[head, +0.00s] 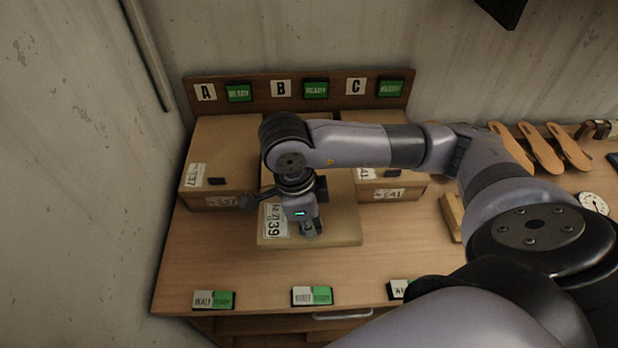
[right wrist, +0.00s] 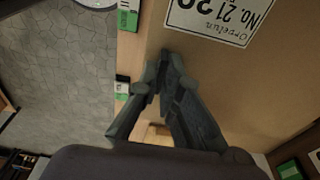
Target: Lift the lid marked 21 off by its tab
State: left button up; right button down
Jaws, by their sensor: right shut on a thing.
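The brown cardboard lid (head: 340,220) is in the middle of the bench, in column B. My left gripper is not in view.
Closed boxes stand at left (head: 220,150) and right (head: 400,183), under signs A and C. Small white-green plates (head: 213,300) line the bench's front edge. Sandal soles (head: 540,147) and a round dial (head: 594,203) lie at right. Bare bench (head: 190,265) shows at front left.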

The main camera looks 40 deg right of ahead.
jog(key=shift+s+a+r, duration=0.25)
jog(key=shift+s+a, duration=0.1)
jog(key=shift+s, duration=0.25)
jog(key=shift+s+a+r, duration=0.3)
jog(key=shift+s+a, duration=0.05)
jog(key=shift+s, duration=0.25)
jog(key=shift+s+a+r, duration=0.25)
jog(key=shift+s+a, duration=0.1)
jog(key=shift+s, duration=0.25)
